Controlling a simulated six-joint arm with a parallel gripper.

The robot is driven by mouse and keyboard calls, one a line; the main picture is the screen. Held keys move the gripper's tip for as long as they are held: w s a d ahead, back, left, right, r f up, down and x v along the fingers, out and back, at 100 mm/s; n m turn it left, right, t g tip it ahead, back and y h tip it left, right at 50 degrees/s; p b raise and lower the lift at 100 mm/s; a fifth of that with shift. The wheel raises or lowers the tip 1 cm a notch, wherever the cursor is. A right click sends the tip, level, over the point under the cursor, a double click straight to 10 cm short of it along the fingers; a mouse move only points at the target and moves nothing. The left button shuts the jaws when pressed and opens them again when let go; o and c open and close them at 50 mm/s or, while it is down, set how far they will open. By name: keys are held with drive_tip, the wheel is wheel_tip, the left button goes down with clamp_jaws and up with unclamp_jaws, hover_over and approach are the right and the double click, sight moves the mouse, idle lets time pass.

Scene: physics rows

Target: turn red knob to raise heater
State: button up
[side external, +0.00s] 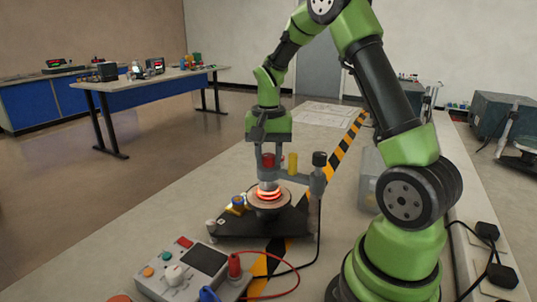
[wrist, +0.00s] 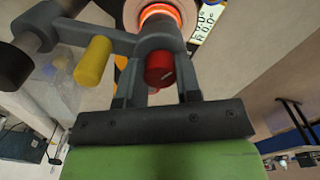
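The red knob (side external: 268,160) is on the arm of a grey stand (side external: 318,180), above the heater (side external: 269,193), whose coil glows orange. In the wrist view the red knob (wrist: 160,68) lies between my fingers, and part of the glowing heater (wrist: 160,12) shows beyond it. My gripper (side external: 268,155) points down from above. Its two fingers (wrist: 163,82) stand close on both sides of the knob and appear shut on it. The far side of the knob and the exact contact faces are hidden.
A yellow knob (side external: 293,163) and a black-capped post (side external: 319,159) stand close to the right of my gripper. A control box (side external: 185,268) with a red cable is at the front. A clear bin (side external: 368,180) stands behind, to the right.

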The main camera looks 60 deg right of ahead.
drive_tip(key=c, duration=0.4)
drive_tip(key=shift+o, duration=0.3)
drive_tip(key=shift+n, duration=0.4)
drive_tip(key=n, duration=0.4)
drive_tip(key=shift+n, duration=0.4)
drive_tip(key=n, duration=1.2)
drive_tip(key=shift+r+n, duration=0.1)
drive_tip(key=shift+n, duration=0.2)
drive_tip(key=n, duration=0.5)
drive_tip(key=shift+n, duration=0.4)
drive_tip(key=o, duration=0.9)
